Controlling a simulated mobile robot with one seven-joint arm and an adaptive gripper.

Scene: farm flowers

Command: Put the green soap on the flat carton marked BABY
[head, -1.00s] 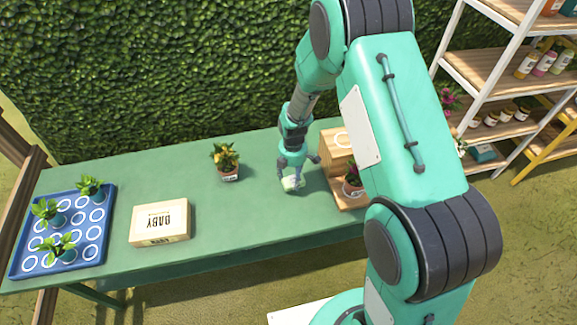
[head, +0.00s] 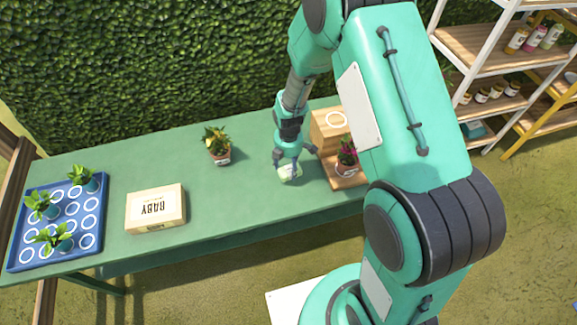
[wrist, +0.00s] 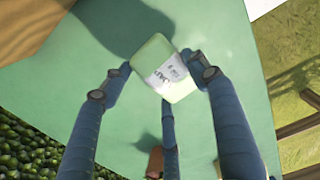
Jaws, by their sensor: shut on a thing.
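The green soap (head: 289,173) is a pale green block with a white label. In the wrist view the soap (wrist: 158,62) sits between the fingertips of my gripper (wrist: 160,75), which is shut on it. In the head view my gripper (head: 288,165) is over the right part of the green table, beside the wooden stand. Whether the soap is clear of the tabletop is hard to tell. The flat carton marked BABY (head: 156,209) lies on the table to the left, its top bare.
A potted plant (head: 218,146) stands between my gripper and the carton, toward the back. A blue tray (head: 63,263) with several small plants is at the far left. A wooden stand (head: 325,128) with a potted flower (head: 347,160) is close on the right.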

